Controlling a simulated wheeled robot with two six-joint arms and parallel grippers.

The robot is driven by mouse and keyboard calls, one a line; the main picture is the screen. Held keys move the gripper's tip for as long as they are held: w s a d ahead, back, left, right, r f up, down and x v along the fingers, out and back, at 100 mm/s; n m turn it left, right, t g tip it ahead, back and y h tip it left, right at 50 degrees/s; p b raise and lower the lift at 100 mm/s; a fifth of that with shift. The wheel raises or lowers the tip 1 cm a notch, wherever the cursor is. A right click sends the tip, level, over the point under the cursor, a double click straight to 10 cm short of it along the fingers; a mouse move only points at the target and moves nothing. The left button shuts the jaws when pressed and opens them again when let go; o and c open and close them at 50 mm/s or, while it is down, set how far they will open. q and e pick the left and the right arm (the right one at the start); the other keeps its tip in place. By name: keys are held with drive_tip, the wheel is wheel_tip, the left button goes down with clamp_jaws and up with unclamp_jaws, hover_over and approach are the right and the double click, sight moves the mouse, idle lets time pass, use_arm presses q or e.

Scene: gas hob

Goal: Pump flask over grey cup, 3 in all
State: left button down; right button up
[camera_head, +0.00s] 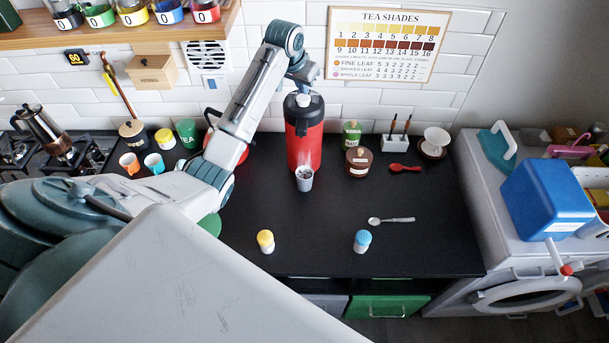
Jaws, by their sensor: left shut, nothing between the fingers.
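The red pump flask (305,140) with a black top stands upright on the black counter against the back. The grey cup (304,178) stands upright in front of it, under its spout side. The cup holds something dark, and a pale wisp shows above it. My left gripper (307,92) is shut above the flask's top, at its pump button, with nothing seen between the fingers. I cannot tell whether it touches the button. My left arm reaches in from the left. My right gripper is not in view.
A brown jar (358,161) and red spoon (405,168) are right of the flask. The hob (70,150) is far left. The front middle counter is mostly clear.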

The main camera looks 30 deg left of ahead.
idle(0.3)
use_arm(q)
wheel_tip(320, 180, up, 6)
idle(0.6)
idle(0.5)
